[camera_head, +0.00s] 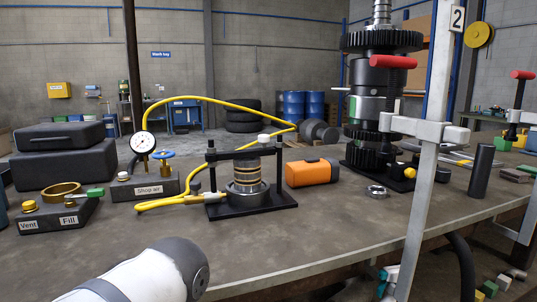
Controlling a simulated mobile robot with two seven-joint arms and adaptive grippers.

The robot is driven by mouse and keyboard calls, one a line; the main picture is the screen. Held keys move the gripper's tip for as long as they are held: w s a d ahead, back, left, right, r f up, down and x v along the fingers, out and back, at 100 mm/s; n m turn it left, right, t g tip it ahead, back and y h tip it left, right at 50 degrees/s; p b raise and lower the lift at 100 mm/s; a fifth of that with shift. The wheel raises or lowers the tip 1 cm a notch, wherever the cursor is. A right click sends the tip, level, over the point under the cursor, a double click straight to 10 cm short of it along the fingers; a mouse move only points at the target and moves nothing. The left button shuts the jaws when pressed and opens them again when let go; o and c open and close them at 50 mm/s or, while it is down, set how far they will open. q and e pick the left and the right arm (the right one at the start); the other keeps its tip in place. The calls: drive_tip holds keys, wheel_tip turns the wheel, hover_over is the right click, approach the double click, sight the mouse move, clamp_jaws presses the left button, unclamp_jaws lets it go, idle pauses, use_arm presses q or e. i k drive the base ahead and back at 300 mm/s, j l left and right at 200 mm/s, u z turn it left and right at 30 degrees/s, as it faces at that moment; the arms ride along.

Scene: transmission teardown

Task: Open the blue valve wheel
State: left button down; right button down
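The blue valve wheel (162,154) sits on top of the dark block (146,187) labelled "Shop air", on the left part of the workbench. A round white pressure gauge (143,142) stands beside it on the same block. A white and grey link of my own arm shows at the bottom left, in front of the bench. No gripper fingers are in view, so neither gripper is seen touching the wheel.
A yellow hose (220,102) loops behind the block toward a black press frame (252,208). A Vent/Fill block (58,216) and dark cases (62,168) stand left. An orange box (312,172) and a tall gear stack (372,110) stand right. The front middle bench is clear.

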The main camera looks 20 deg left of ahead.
sight(163, 156)
drive_tip(key=u, duration=1.35)
drive_tip(key=k+j+z, duration=0.35)
drive_tip(key=i+j, duration=0.05)
drive_tip(key=i, duration=0.05)
